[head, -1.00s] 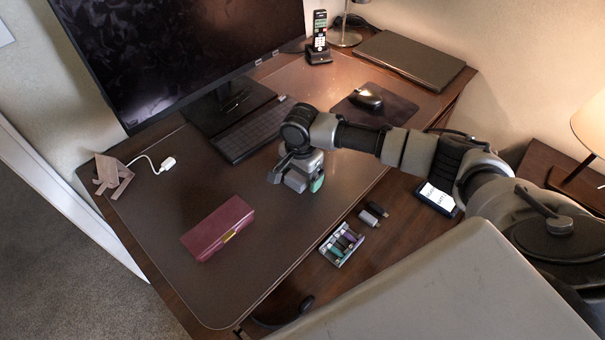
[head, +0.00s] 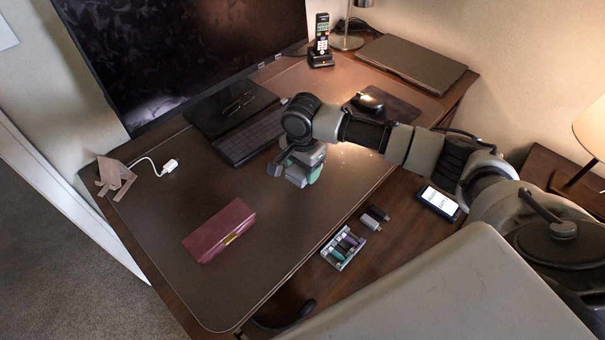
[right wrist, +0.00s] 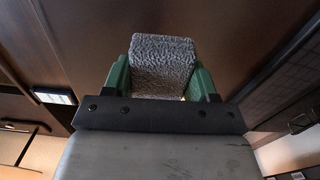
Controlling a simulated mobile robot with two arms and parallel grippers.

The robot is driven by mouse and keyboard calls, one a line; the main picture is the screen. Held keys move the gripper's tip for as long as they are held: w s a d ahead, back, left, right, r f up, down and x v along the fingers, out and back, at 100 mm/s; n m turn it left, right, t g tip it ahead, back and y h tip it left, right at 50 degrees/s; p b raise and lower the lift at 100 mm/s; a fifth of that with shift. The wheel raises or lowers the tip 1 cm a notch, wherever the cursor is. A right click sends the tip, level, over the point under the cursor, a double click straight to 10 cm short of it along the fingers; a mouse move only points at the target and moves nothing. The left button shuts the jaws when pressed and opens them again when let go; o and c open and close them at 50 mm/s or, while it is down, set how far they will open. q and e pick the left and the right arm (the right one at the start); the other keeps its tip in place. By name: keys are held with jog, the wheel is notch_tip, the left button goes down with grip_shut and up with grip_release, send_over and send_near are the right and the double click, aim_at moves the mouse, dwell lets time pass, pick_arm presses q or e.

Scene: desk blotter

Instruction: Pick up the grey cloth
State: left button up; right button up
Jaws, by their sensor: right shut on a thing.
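The grey cloth (right wrist: 162,62) shows in the right wrist view as a fuzzy, textured grey piece between the two green fingers of my right gripper (right wrist: 160,82). The fingers are shut on it, one on each side. In the head view my right gripper (head: 303,174) is over the desk blotter (head: 290,225), right of the purple case and in front of the keyboard. The cloth is not clearly seen there, hidden by the gripper. I cannot tell the gap to the blotter. My left gripper is not in view.
A purple case (head: 219,230) lies on the blotter. A battery tray (head: 342,248), USB sticks (head: 375,216) and a phone (head: 438,201) lie along the right front. The keyboard (head: 249,139) and monitor (head: 180,50) stand behind the gripper. The blotter's front middle is clear.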

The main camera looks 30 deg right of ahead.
jog(key=s+a+r+p, duration=0.1)
jog(key=s+a+r, duration=0.4)
jog(key=s, duration=0.5)
notch_tip(320, 180, up, 3)
jog(key=shift+s+a+f, duration=0.15)
jog(key=shift+a, duration=0.2)
